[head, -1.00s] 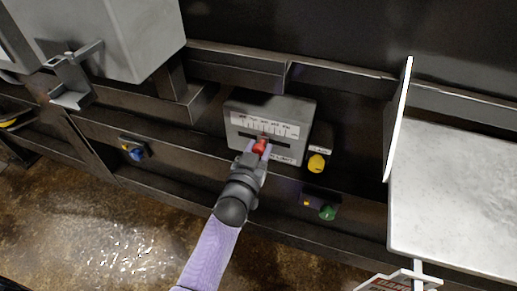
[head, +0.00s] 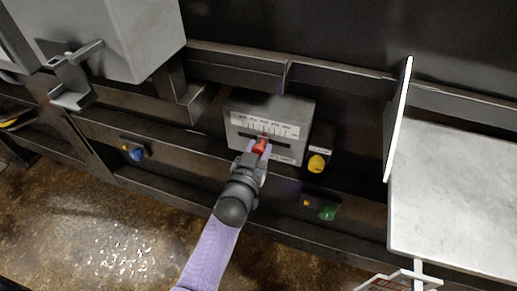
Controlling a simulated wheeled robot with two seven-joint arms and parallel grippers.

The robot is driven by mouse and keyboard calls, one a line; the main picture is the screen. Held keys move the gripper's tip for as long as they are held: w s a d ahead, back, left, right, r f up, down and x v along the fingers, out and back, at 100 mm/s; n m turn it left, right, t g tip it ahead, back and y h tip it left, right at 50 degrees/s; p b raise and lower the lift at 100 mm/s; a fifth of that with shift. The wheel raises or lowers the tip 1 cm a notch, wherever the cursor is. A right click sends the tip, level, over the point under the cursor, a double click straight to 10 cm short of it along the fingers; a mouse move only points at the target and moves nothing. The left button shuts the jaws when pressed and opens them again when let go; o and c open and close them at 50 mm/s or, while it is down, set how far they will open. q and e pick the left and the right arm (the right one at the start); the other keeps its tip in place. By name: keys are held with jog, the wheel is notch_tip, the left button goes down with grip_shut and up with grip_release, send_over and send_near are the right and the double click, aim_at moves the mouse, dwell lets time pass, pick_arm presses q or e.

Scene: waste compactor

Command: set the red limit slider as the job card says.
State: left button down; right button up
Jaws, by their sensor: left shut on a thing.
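The red limit slider (head: 260,146) sits in the slot of a grey box (head: 270,108) with a white scale (head: 264,126) on its front. The slider is near the middle of the scale. The scale's figures are too small to read. My left gripper (head: 258,152) is shut on the red slider, with its arm coming up from below. A card-like sign (head: 392,284) with red print shows in part at the bottom right; its text cannot be read, and I cannot tell whether it is the job card. My right gripper is not in view.
A yellow knob (head: 317,163) is just right of the slider box. A green button (head: 327,213) is below it, and a blue knob (head: 136,154) is to the left. A white panel (head: 399,120) and a pale table top (head: 455,200) stand at the right.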

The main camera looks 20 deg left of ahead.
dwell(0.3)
pick_arm(q)
jog(key=shift+a+p, duration=0.4)
jog(key=shift+a, duration=0.95)
jog(key=shift+d, duration=0.1)
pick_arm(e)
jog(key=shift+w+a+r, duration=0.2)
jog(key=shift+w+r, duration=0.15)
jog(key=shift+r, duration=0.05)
pick_arm(q)
jog(key=shift+c, duration=1.4)
grip_release()
